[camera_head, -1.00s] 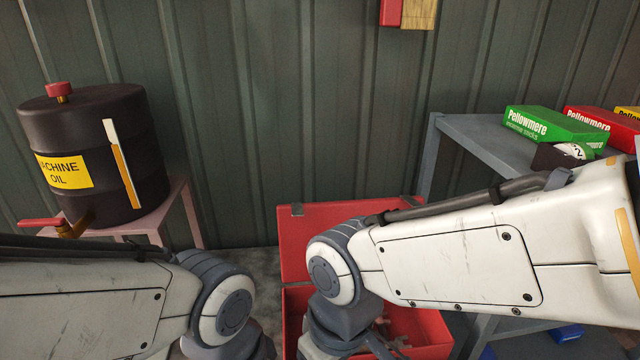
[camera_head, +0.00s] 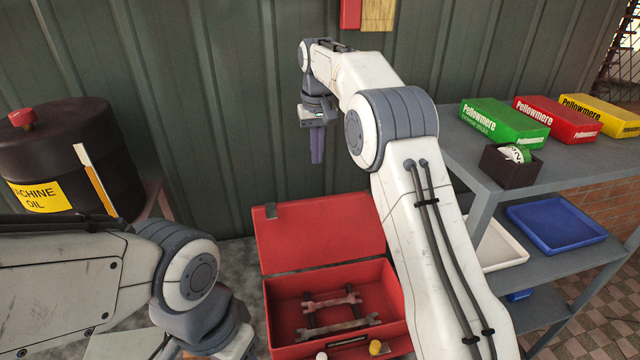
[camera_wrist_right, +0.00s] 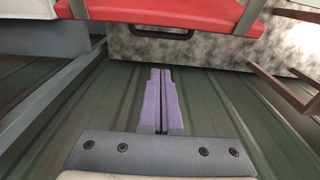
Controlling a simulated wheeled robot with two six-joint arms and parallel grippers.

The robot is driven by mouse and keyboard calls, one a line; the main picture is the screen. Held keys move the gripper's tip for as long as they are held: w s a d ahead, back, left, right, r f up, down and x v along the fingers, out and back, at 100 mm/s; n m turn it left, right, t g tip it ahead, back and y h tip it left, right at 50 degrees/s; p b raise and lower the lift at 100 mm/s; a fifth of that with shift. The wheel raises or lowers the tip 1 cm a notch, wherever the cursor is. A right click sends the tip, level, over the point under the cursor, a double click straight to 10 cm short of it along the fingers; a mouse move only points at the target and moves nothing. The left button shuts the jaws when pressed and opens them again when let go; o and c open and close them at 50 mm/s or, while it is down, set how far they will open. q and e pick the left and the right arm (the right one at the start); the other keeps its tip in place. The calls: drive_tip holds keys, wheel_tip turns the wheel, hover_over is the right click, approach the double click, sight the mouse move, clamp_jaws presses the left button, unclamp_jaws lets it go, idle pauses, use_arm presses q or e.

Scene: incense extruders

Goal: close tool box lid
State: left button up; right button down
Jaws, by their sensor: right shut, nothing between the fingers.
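The red tool box (camera_head: 392,290) stands open at the lower middle of the head view, with wrenches inside. Its red lid (camera_head: 315,238) is raised at the back of the box. My right gripper (camera_head: 317,160) is beyond and above the lid, in front of the wall, with its purple fingers pointing down. The fingers are together and empty, apart from the lid; they also show in the right wrist view (camera_wrist_right: 160,74). A red part of the tool box (camera_wrist_right: 165,12) shows at the top of that view. My left arm is at the lower left; its fingers are out of frame.
A dark machine oil drum (camera_head: 75,150) stands at the left. A grey shelf unit (camera_head: 560,165) at the right holds incense boxes, a small dark box and trays. The green corrugated wall (camera_head: 230,110) is close behind the right gripper.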

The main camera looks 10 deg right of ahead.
drive_tip(key=f+p, duration=0.1)
drive_tip(key=f, duration=0.2)
drive_tip(key=s+f+p, duration=0.1)
drive_tip(key=f, duration=0.2)
drive_tip(key=f+p, duration=0.1)
drive_tip(key=f, duration=0.2)
drive_tip(key=shift+s+d, duration=0.1)
drive_tip(key=shift+s, duration=0.05)
drive_tip(key=shift+s+r+p, duration=0.1)
drive_tip(key=shift+s+p, duration=0.25)
drive_tip(key=shift+s, duration=0.55)
